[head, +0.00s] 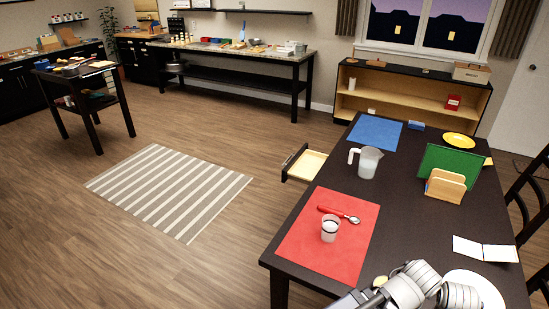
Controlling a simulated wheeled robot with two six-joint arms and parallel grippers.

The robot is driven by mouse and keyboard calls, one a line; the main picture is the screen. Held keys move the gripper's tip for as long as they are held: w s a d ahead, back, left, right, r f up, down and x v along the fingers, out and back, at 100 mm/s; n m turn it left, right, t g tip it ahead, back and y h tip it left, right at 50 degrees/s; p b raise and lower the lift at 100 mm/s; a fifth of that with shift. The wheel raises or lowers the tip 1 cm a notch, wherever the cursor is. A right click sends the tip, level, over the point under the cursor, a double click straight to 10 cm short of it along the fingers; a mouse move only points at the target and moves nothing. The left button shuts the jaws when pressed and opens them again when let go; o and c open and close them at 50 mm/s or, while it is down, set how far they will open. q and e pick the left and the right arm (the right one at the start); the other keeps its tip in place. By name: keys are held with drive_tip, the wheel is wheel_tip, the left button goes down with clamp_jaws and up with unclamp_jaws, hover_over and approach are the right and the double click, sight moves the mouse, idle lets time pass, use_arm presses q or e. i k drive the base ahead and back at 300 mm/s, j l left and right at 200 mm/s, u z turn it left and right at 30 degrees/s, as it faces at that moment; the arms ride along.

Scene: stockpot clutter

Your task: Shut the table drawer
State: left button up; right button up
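The dark table (400,215) stands on the right side of the head view. Its drawer (305,163) is pulled out from the table's left side, toward the open floor. The drawer has a dark front (292,160) with a handle and a pale inside that looks empty. Part of the drawer's inner end is hidden under the tabletop. White and grey links of one of my arms show at the bottom right, over the near part of the table and well away from the drawer. Neither gripper can be made out in the view.
On the table are a red mat (330,245) with a cup (330,229) and spoon (340,215), a pitcher (367,163), a blue mat (376,130) and a napkin holder (446,186). A striped rug (168,190) and clear floor lie left of the drawer.

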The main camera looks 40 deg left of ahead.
sight(303, 168)
drive_tip(key=k+j, duration=0.1)
drive_tip(key=j, duration=0.45)
drive_tip(key=k+j, duration=0.1)
drive_tip(key=j, duration=1)
drive_tip(key=k+j, duration=0.15)
drive_tip(key=j, duration=0.4)
drive_tip(key=k+j, duration=0.1)
drive_tip(key=j, duration=0.45)
drive_tip(key=k+j, duration=0.1)
drive_tip(key=j, duration=0.45)
drive_tip(key=k+j, duration=0.1)
drive_tip(key=j, duration=1.05)
drive_tip(key=k+z, duration=0.05)
